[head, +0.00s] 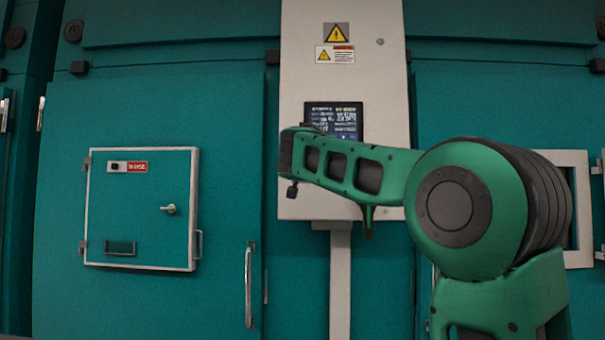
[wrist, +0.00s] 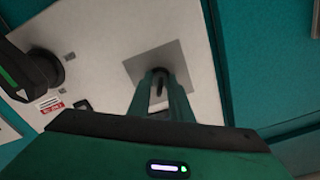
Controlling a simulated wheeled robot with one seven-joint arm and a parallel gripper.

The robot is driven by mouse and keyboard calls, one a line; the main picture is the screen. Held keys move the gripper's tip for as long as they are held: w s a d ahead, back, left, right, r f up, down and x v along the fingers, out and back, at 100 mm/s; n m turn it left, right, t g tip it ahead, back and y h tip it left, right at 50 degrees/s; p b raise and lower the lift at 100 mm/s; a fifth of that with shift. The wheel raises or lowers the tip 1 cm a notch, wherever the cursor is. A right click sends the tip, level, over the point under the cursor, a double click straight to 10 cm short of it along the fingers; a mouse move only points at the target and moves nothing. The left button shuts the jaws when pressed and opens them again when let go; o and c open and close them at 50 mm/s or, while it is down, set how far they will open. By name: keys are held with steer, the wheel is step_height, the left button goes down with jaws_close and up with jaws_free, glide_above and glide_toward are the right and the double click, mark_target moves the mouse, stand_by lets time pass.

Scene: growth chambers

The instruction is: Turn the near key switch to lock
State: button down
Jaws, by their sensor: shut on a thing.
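In the wrist view, my gripper (wrist: 161,76) reaches to a square grey plate (wrist: 187,59) on a pale panel. Its two green fingers are closed around a small dark key (wrist: 158,88), which shows in the narrow gap between them. This is the key switch at the plate. The fingers hide much of it, and I cannot read its position or any lock marking. In the head view, my green arm crosses in front of the pale control cabinet (head: 300,90) and hides the switch. The fingers are not clearly visible there.
A dark knob-like part with a green stripe (wrist: 42,68) stands out left of my fingers, near a red-and-white label (wrist: 50,104). The cabinet carries a lit screen (head: 347,118). A white-framed hatch (head: 140,222) and a long door handle (head: 249,287) are at left.

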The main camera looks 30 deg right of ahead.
steer(key=shift+n, duration=0.3)
steer(key=n, duration=0.5)
steer(key=shift+a+n, duration=0.1)
steer(key=shift+n, duration=0.2)
steer(key=n, duration=0.5)
steer(key=shift+w+r+n, duration=0.1)
steer(key=shift+n, duration=0.2)
steer(key=shift+a, duration=0.1)
steer(key=c, duration=1.9)
jaws_free()
steer(key=shift+c, duration=0.2)
steer(key=v, duration=1)
steer(key=shift+s, duration=0.25)
